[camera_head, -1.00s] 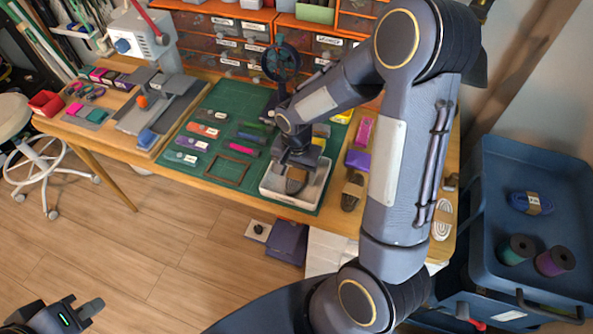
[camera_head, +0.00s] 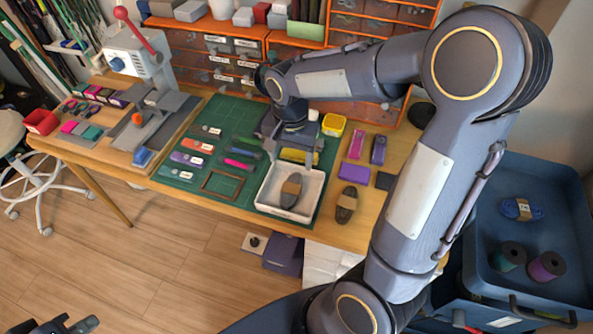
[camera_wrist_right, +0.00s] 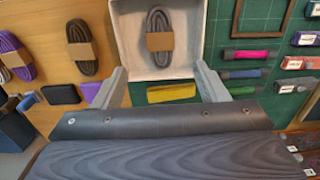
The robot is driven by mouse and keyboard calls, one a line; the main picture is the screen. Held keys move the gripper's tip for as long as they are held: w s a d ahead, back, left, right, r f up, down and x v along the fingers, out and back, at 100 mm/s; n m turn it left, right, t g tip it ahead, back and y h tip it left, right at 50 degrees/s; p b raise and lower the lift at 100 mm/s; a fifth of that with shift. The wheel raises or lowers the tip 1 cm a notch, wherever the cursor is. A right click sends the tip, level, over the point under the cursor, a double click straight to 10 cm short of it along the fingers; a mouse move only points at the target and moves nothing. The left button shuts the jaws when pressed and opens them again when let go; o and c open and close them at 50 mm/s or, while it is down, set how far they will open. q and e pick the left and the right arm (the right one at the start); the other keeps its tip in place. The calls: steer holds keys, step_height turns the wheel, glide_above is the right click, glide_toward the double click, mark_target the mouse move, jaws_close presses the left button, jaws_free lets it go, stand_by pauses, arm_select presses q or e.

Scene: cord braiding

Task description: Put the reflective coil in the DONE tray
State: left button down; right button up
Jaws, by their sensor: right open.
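A grey coil with a brown band (camera_head: 291,191) lies flat inside a white tray (camera_head: 313,193) at the front right of the green mat. The right wrist view shows the coil (camera_wrist_right: 159,40) in the tray (camera_wrist_right: 121,30) too. I cannot read any label on the tray. My right gripper (camera_head: 287,150) is just behind the tray. Its two fingers are apart in the right wrist view (camera_wrist_right: 160,75), with nothing between them, and the coil is clear of them. My left gripper (camera_head: 65,326) is partly cut off at the bottom left, away from the table.
A dark banded coil (camera_head: 346,205) lies right of the tray. A yellow item (camera_wrist_right: 171,93) lies below my right fingers. A thin brown frame (camera_head: 222,184) is left of the tray. A blue cart (camera_head: 530,185) with a blue coil and spools stands at the right.

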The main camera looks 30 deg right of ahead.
steer(key=s+a+r+n+t+y, duration=0.1)
steer(key=s+a+r+n+t, duration=0.1)
steer(key=s, duration=0.6)
steer(key=s+a+r+n+t+y, duration=0.2)
steer(key=s+r+n+t, duration=0.1)
steer(key=s+n, duration=0.3)
steer(key=s+r, duration=0.1)
steer(key=s, duration=0.1)
steer(key=shift+s+r+y, duration=0.2)
steer(key=shift+s+y, duration=0.1)
step_height(320, 180, up, 3)
steer(key=p, duration=0.2)
steer(key=shift+f+p, duration=0.1)
steer(key=shift+p, duration=0.25)
